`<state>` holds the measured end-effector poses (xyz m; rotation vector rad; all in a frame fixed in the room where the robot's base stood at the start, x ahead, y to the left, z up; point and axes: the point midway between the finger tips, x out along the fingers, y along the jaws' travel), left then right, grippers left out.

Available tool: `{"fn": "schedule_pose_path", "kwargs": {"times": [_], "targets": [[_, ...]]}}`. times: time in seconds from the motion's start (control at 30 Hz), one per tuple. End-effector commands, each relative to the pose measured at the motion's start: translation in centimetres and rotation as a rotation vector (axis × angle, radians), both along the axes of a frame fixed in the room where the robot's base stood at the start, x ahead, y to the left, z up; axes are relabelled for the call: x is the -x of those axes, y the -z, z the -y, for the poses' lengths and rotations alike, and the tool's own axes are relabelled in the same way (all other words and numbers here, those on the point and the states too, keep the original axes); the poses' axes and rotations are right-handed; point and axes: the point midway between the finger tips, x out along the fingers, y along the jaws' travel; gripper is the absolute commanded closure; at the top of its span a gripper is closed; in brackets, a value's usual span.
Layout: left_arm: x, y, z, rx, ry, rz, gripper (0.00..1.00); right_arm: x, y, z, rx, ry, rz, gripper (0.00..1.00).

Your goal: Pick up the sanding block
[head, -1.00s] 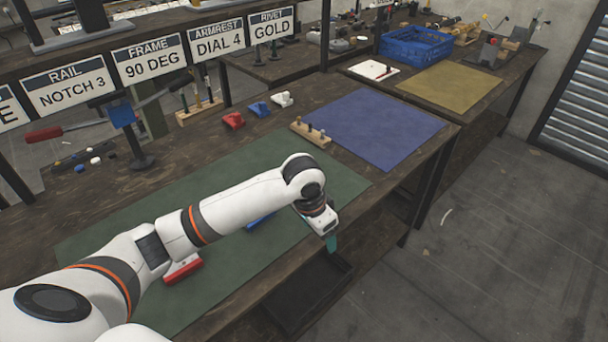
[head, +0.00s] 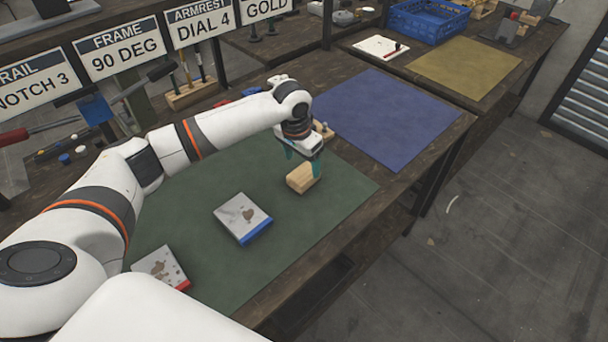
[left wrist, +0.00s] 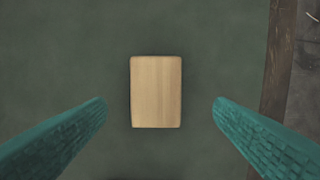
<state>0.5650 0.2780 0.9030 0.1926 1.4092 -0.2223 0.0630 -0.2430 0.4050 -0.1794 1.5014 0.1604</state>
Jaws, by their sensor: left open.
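A plain wooden block (head: 302,178), which looks like the sanding block, lies on the green mat (head: 330,200) near its right part. My left gripper (head: 303,160) points down just above the block, its teal fingers apart with nothing held. In the left wrist view the block (left wrist: 156,92) lies flat between the two open fingers, with free mat on both sides; the fingers do not touch it. My right gripper is not in view.
A blue-edged pad (head: 243,217) and a red-edged pad (head: 160,267) lie on the green mat nearer me. A blue mat (head: 385,118) lies beyond. The bench's front edge is to the right.

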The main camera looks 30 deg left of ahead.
Motion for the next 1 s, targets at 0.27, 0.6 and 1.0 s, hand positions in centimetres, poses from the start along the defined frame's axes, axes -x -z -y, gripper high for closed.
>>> {"fn": "schedule_pose_path", "kwargs": {"times": [0.27,0.6,1.0], "targets": [[-0.3,2.4,0.0,-0.002,-0.001,0.0,0.24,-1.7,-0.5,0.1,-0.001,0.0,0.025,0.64],[-0.9,6.1,0.1,-0.001,0.001,0.001,0.24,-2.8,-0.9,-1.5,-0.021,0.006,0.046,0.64],[-0.9,6.1,0.1,-0.002,0.001,0.002,0.58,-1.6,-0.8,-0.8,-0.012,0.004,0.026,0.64]]}}
